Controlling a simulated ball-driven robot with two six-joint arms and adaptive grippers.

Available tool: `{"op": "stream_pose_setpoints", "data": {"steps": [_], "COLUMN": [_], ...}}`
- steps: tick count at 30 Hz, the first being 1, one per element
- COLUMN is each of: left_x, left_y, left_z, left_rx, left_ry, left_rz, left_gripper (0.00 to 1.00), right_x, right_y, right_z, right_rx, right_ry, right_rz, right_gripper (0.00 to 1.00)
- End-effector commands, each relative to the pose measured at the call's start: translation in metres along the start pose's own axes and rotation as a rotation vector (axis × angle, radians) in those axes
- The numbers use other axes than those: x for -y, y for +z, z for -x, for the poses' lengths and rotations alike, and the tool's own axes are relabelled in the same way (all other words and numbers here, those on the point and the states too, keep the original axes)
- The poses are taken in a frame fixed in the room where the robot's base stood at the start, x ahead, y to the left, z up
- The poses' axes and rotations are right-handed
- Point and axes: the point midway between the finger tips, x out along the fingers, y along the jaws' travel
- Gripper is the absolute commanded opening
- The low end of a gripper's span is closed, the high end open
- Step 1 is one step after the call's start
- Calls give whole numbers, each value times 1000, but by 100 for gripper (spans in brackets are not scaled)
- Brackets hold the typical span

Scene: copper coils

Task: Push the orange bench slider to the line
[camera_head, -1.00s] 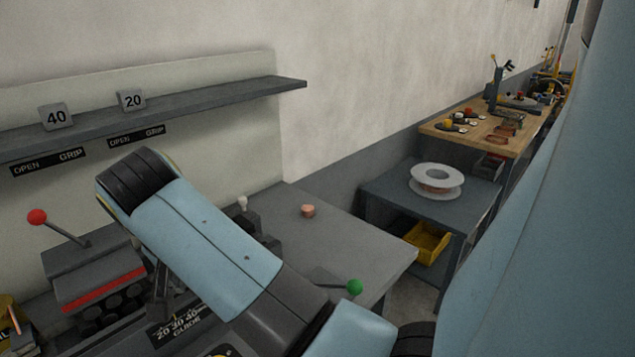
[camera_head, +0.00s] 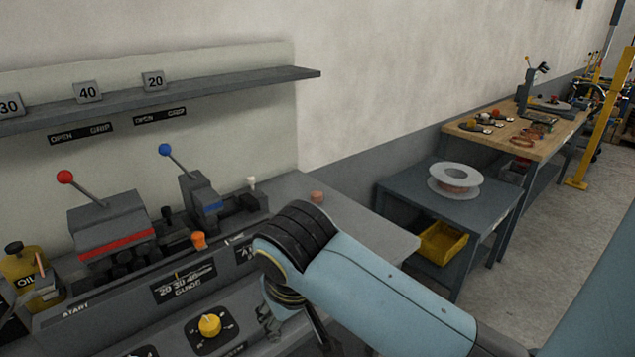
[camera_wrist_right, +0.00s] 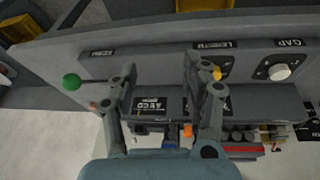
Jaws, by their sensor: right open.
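The orange slider (camera_head: 198,240) stands on the bench top behind the 20 30 40 guide label (camera_head: 183,283). A pale mark (camera_head: 235,240) lies to its right; I cannot tell if this is the line. My right gripper (camera_head: 272,322) hangs at the bench's front, right of and nearer than the slider, apart from it and partly hidden by my wrist. In the right wrist view my gripper (camera_wrist_right: 160,85) is open and empty, its fingers wide apart over the bench front. A small orange piece (camera_wrist_right: 187,130) between the fingers looks like the slider. My left gripper is out of view.
A red-knobbed clamp (camera_head: 108,225) and a blue-knobbed clamp (camera_head: 200,192) stand behind the slider. A yellow dial (camera_head: 209,325) is on the sloped front. An oil can (camera_head: 25,275) stands left. A side table with a spool (camera_head: 455,180) is at right.

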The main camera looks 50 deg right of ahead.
Motion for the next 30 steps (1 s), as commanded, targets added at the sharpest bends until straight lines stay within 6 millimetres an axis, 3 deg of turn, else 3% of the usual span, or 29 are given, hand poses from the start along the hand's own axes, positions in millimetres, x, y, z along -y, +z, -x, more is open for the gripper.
{"op": "stream_pose_setpoints", "data": {"steps": [3,10,28,30], "left_x": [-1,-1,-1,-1], "left_y": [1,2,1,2], "left_z": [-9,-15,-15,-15], "left_rx": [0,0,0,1], "left_ry": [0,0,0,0], "left_rz": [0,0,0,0], "left_gripper": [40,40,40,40], "right_x": [-2,-4,-4,4], "right_y": [17,32,34,31], "right_z": [-16,-29,-30,-29], "right_rx": [5,7,3,-10], "right_ry": [-12,-32,-37,-74], "right_rz": [61,128,154,178], "right_gripper": [49,49,49,49]}}
